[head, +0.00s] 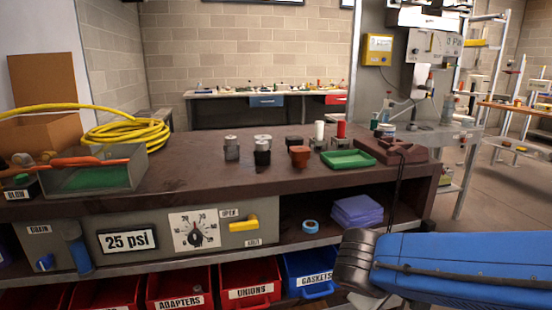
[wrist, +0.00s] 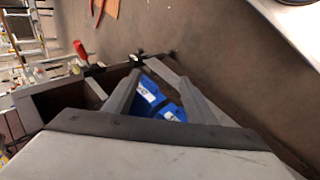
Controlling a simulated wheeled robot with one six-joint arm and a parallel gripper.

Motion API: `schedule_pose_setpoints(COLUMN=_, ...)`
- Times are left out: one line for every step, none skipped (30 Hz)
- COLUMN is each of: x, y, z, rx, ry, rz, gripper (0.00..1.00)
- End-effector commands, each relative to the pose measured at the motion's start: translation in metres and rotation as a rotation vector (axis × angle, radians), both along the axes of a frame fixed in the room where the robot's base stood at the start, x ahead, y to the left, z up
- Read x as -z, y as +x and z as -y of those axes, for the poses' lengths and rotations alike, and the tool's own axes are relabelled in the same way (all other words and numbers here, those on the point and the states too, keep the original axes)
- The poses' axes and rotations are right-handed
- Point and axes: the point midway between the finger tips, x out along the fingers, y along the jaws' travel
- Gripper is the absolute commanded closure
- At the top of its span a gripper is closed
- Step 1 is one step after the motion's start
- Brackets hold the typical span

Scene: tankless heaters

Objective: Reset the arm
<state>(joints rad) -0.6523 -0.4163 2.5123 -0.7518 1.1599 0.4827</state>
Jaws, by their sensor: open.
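My gripper (wrist: 147,70) shows in the wrist view, with its two grey fingers apart and nothing held between them. Beyond the fingers, blue bins (wrist: 150,95) with white labels show lower down. In the head view my blue arm (head: 465,262) with a dark grey joint reaches in from the lower right, in front of the bench's right end. My gripper cannot be made out in the head view.
The brown workbench (head: 200,182) holds several cylindrical fittings, a green tray (head: 348,159), a yellow hose coil (head: 125,134) and an orange-handled tool. Below are a gauge panel (head: 140,240), purple cloths (head: 357,211) and red bins (head: 247,288). Open floor (head: 505,195) lies at the right.

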Motion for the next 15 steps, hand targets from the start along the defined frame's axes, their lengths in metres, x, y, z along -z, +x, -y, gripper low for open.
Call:
schedule_pose_setpoints(x=0.0, y=-0.007, z=0.009, rx=0.035, ry=0.037, rz=-0.009, gripper=0.5)
schedule_pose_setpoints(x=0.001, y=-0.011, z=0.012, rx=0.052, ry=0.06, rz=-0.018, gripper=0.5)
schedule_pose_setpoints(x=0.002, y=-0.016, z=0.017, rx=0.073, ry=0.09, rz=-0.027, gripper=0.5)
schedule_pose_setpoints(x=0.003, y=-0.02, z=0.019, rx=0.091, ry=0.114, rz=-0.032, gripper=0.5)
schedule_pose_setpoints(x=0.003, y=-0.024, z=0.022, rx=0.104, ry=0.137, rz=-0.037, gripper=0.5)
schedule_pose_setpoints(x=0.004, y=-0.029, z=0.025, rx=0.125, ry=0.169, rz=-0.042, gripper=0.5)
schedule_pose_setpoints(x=0.004, y=-0.032, z=0.027, rx=0.14, ry=0.192, rz=-0.045, gripper=0.5)
schedule_pose_setpoints(x=0.004, y=-0.036, z=0.029, rx=0.154, ry=0.217, rz=-0.047, gripper=0.5)
schedule_pose_setpoints(x=0.005, y=-0.04, z=0.031, rx=0.172, ry=0.25, rz=-0.048, gripper=0.5)
schedule_pose_setpoints(x=0.005, y=-0.044, z=0.032, rx=0.184, ry=0.275, rz=-0.047, gripper=0.5)
schedule_pose_setpoints(x=0.004, y=-0.047, z=0.033, rx=0.198, ry=0.299, rz=-0.048, gripper=0.5)
schedule_pose_setpoints(x=0.004, y=-0.051, z=0.034, rx=0.214, ry=0.332, rz=-0.045, gripper=0.5)
schedule_pose_setpoints(x=0.003, y=-0.054, z=0.035, rx=0.226, ry=0.357, rz=-0.04, gripper=0.5)
schedule_pose_setpoints(x=0.003, y=-0.056, z=0.035, rx=0.237, ry=0.38, rz=-0.037, gripper=0.5)
schedule_pose_setpoints(x=0.002, y=-0.06, z=0.036, rx=0.252, ry=0.413, rz=-0.029, gripper=0.5)
